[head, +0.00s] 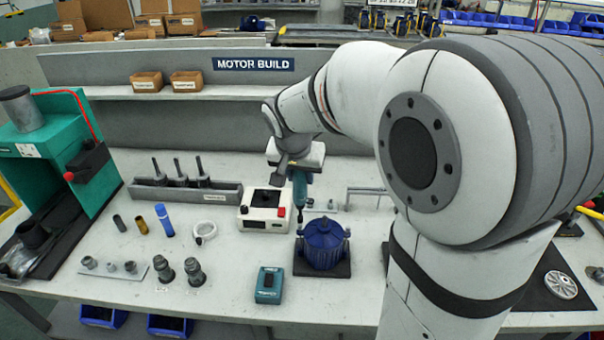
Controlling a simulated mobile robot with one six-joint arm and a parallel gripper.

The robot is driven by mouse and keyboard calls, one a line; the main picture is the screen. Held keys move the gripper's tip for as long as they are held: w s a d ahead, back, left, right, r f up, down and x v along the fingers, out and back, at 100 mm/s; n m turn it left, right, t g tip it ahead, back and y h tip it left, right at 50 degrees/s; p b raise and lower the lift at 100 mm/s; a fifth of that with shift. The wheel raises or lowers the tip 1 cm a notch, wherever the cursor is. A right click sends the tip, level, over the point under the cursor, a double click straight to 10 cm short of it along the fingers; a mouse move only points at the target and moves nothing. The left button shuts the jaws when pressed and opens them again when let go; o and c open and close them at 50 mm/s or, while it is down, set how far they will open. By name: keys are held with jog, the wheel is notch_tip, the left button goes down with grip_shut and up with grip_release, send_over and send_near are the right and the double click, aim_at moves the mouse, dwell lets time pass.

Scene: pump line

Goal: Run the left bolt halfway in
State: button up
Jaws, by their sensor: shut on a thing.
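My gripper (297,168) is shut on a teal and black power driver (299,188) and holds it upright, bit downward. The blue ribbed motor housing (323,246) stands on a dark square base (322,268) near the table's front middle. The driver's bit (300,216) points down at the left side of the housing, where the left bolt (299,231) seems to stand. I cannot tell whether bit and bolt touch, or how deep the bolt sits. The right bolt (346,234) shows at the housing's right side.
A white box with a red button (265,210) stands close left of the driver. A teal device (269,285) lies in front. Left are a blue cylinder (164,220), a white ring (204,231), fittings (194,271) and a green press (55,150). My arm fills the right side.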

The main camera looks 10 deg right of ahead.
jog(key=shift+f+b, duration=0.7)
jog(key=shift+f, duration=0.1)
dwell(0.5)
jog(key=shift+f+b, duration=0.25)
jog(key=shift+b, duration=0.9)
dwell(2.9)
jog(key=shift+r, duration=0.15)
